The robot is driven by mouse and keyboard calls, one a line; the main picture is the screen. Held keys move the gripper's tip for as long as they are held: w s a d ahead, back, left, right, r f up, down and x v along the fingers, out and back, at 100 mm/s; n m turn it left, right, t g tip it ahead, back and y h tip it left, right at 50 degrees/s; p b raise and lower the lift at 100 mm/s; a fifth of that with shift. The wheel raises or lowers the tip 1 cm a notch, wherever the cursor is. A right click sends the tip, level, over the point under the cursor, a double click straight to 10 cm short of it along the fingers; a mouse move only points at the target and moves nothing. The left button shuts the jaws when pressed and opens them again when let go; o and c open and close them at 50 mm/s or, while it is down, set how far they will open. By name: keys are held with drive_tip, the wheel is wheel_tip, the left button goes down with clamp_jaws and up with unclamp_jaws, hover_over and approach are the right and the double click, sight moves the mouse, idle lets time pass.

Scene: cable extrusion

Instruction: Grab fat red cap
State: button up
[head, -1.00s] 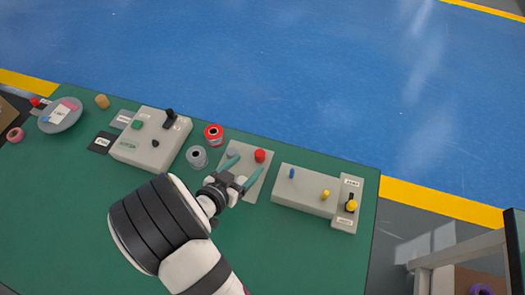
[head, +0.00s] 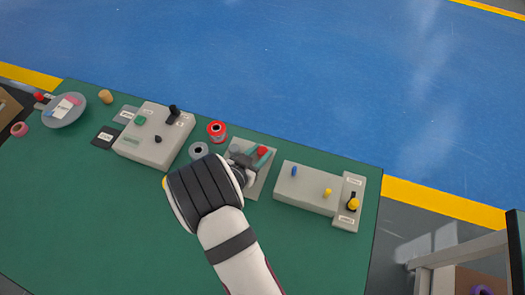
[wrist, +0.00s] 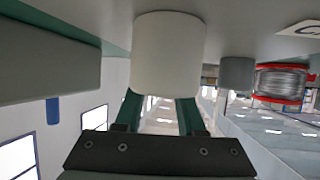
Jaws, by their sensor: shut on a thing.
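The fat red cap (head: 262,151) stands on a light grey plate (head: 262,185) in the middle of the table. The red cap itself does not show in the wrist view.
A grey box with a blue and a yellow peg (head: 306,190) lies to the right. A larger control box (head: 152,147) is further left. The front of the green table is clear.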

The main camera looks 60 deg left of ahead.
clamp_jaws()
